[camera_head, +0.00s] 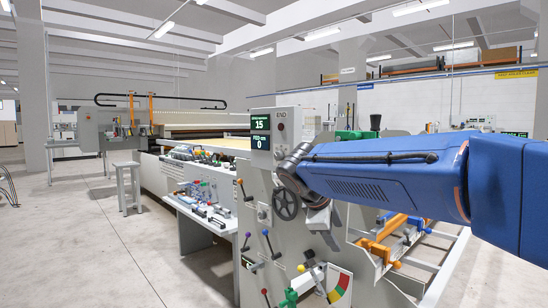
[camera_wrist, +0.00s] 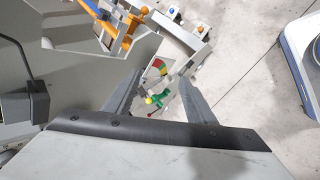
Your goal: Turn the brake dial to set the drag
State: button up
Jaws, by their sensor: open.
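A red, yellow and green sector scale (camera_head: 340,286) sits low on the front of the grey machine, probably the scale of the brake dial. It also shows in the wrist view (camera_wrist: 158,67), beyond my fingertips. A green part (camera_head: 290,299) stands left of it in the head view; in the wrist view this is a green handle (camera_wrist: 160,97) with a yellow ball and a red end close by. I cannot tell which part turns. My gripper (camera_wrist: 159,76) is open, its two fingers apart with nothing held between them. In the head view my blue arm hides part of the panel.
A dark handwheel (camera_head: 286,204) and several ball-ended levers (camera_head: 267,241) stick out of the machine front. A display (camera_head: 260,132) reads 15 and 0. Orange brackets (camera_head: 376,249) sit at right. A stool (camera_head: 128,188) stands left; the floor (camera_head: 90,255) there is clear.

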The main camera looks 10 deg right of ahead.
jog(key=w+a+r+n+h, duration=0.1)
jog(key=w+a+r+n, duration=0.15)
jog(key=w, duration=0.35)
jog(key=w+a+r+n+h, duration=0.1)
jog(key=w+r+h, duration=0.1)
jog(key=w+r, duration=0.35)
jog(key=n+t+h, duration=0.4)
jog(key=n+h, duration=0.2)
jog(key=n, duration=0.1)
send_near(277, 155)
jog(key=x, duration=0.8)
jog(key=shift+d, duration=0.1)
jog(key=shift+c, duration=0.5)
jog(key=c, duration=0.9)
